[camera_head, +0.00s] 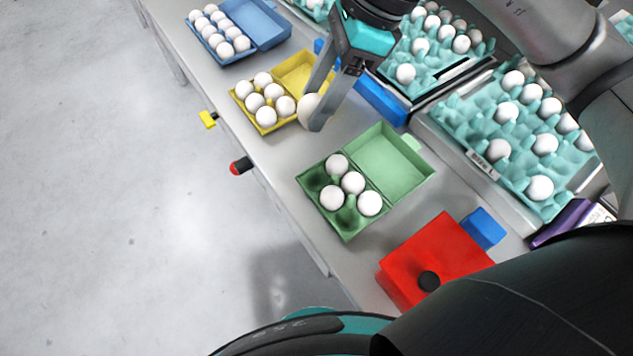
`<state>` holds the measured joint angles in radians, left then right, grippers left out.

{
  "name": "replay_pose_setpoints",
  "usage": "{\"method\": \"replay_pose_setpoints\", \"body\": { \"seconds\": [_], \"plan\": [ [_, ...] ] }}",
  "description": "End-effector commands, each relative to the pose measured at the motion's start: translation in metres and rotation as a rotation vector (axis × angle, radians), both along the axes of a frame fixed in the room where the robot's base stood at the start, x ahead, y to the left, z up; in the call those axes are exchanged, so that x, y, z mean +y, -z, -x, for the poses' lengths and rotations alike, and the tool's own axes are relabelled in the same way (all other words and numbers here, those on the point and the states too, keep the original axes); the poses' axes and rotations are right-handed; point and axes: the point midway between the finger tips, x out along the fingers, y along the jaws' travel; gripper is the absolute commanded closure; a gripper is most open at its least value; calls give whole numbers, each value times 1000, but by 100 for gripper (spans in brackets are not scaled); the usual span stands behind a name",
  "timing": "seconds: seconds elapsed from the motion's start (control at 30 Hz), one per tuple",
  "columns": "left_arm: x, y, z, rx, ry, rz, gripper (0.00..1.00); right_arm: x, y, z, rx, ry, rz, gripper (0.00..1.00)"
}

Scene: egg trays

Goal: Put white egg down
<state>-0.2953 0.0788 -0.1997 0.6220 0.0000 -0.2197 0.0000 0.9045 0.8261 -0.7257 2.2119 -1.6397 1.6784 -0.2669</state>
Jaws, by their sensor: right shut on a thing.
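My right gripper (314,108) is shut on a white egg (307,110), held between its fingers beside the right edge of the yellow carton; its exact height is hard to tell. The open yellow carton (297,71) holds several white eggs and looks full. The open green carton (388,163) is nearer, below and right of the gripper. It holds several white eggs (352,183) and has two empty cups, one at its left corner and one at its front. My left gripper is not in view.
Teal egg trays (441,118) with white eggs stand at the right and top. A blue carton (262,24) of eggs is at upper left. A red box (432,258) with a black knob is in front. Grey table surface (276,157) is clear between the yellow and green cartons.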

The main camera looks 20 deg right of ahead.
Motion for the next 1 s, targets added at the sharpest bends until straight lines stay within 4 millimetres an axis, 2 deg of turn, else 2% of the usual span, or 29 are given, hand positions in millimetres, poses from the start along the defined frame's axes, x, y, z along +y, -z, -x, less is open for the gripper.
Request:
{"method": "replay_pose_setpoints", "body": {
  "seconds": [0.2,0.37,0.47,0.8,1.0],
  "plan": [
    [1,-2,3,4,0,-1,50,-3,-11,-3,-2,240,-4,60],
    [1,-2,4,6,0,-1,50,-5,-9,-4,0,313,-2,60],
    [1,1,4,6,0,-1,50,-5,6,-4,5,323,-1,60],
    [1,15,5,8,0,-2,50,-5,97,-3,8,321,0,60],
    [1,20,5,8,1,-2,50,-5,135,-3,3,319,1,60]
  ]
}}
